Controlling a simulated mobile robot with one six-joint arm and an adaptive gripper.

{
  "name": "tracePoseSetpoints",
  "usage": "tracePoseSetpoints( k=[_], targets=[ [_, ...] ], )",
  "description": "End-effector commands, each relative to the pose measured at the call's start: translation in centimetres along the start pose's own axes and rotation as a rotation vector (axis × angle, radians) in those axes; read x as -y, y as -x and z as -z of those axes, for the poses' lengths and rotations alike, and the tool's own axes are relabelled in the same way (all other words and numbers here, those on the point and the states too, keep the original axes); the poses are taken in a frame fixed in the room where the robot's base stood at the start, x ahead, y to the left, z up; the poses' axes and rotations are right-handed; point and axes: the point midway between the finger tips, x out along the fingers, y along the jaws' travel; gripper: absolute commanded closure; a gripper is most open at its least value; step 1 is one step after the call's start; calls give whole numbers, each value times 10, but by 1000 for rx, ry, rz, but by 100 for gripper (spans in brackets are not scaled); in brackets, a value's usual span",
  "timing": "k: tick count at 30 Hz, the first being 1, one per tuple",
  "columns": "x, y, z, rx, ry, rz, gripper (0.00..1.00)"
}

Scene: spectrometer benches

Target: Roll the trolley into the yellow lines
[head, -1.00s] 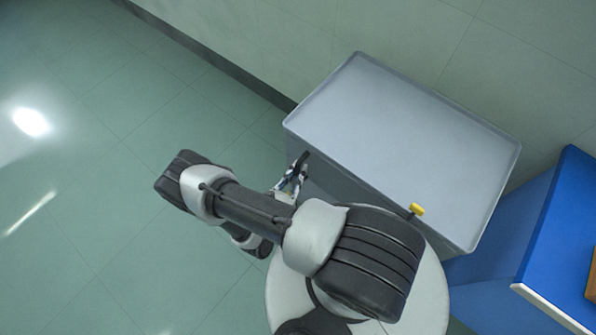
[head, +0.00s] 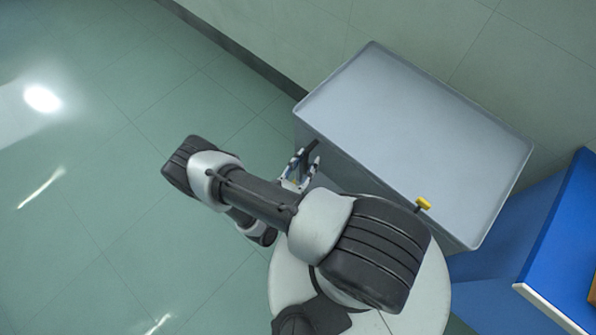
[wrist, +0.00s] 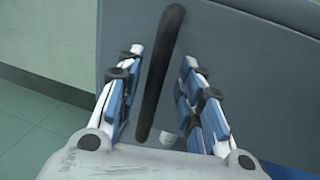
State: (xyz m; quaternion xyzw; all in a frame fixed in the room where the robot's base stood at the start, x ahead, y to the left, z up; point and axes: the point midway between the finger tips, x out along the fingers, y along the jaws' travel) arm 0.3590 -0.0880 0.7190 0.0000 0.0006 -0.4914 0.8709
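The trolley (head: 420,140) is a grey box with a flat, rimmed, empty top, standing close to the wall. Its black bar handle (head: 311,149) is on the side facing my arm. In the wrist view the handle (wrist: 160,75) runs upright between the two fingers of my gripper (wrist: 162,58), with a gap on each side. My gripper shows in the head view (head: 303,163) beside the trolley's left end. It is open around the handle, not closed on it. No yellow lines are in view.
A pale wall (head: 300,35) with a dark skirting (head: 240,55) runs behind the trolley. A blue bench (head: 560,240) stands close at the right. The green tiled floor (head: 90,220) at the left is clear, with bright reflections.

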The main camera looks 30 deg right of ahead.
Motion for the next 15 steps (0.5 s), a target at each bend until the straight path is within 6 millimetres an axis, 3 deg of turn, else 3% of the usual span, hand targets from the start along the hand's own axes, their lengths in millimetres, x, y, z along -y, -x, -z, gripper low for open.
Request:
tracePoseSetpoints(
  k=[15],
  targets=[
    [-1, 88, 0, -1, -2, -6, 65]
  ],
)
